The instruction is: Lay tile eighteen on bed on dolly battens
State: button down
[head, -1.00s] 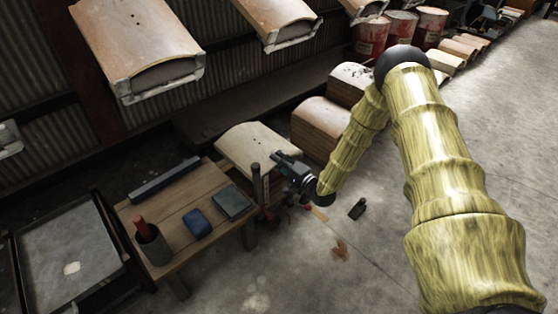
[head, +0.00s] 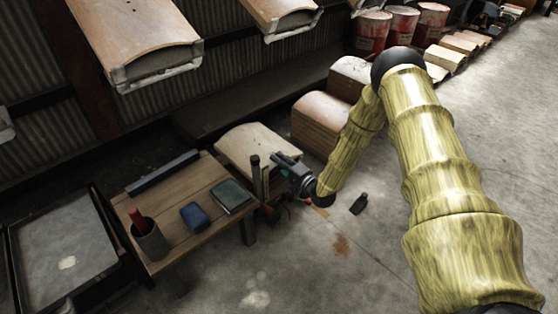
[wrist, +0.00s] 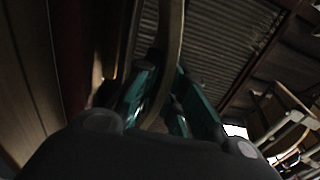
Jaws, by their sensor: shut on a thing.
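A pale curved tile (head: 258,150) shows left of my gripper in the head view, low behind the bench; what bears it is largely hidden. My gripper (head: 281,162) is at its right, near end. In the wrist view, the teal fingers of my gripper (wrist: 160,95) stand either side of a thin curved tan edge (wrist: 172,45), which looks like a tile rim, and are shut on it. I cannot tell whether the tile touches what is below. The dolly battens and any tile number cannot be made out.
A wooden bench (head: 172,208) holds a cup (head: 149,240), a blue block and a dark slab. A dark post (head: 256,178) stands close beside my gripper. Stacked tiles (head: 320,120) sit behind it. Tiles (head: 140,40) hang overhead. Open floor lies right, with a small black object (head: 359,203).

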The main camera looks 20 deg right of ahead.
jog(key=shift+w+f+b, duration=0.1)
jog(key=shift+f+b, duration=0.8)
jog(key=shift+f, duration=0.6)
jog(key=c, duration=1.4)
grip_release()
jog(key=shift+c, duration=0.2)
jog(key=shift+f, duration=0.2)
jog(key=v, duration=1.2)
jog(key=shift+r, duration=0.1)
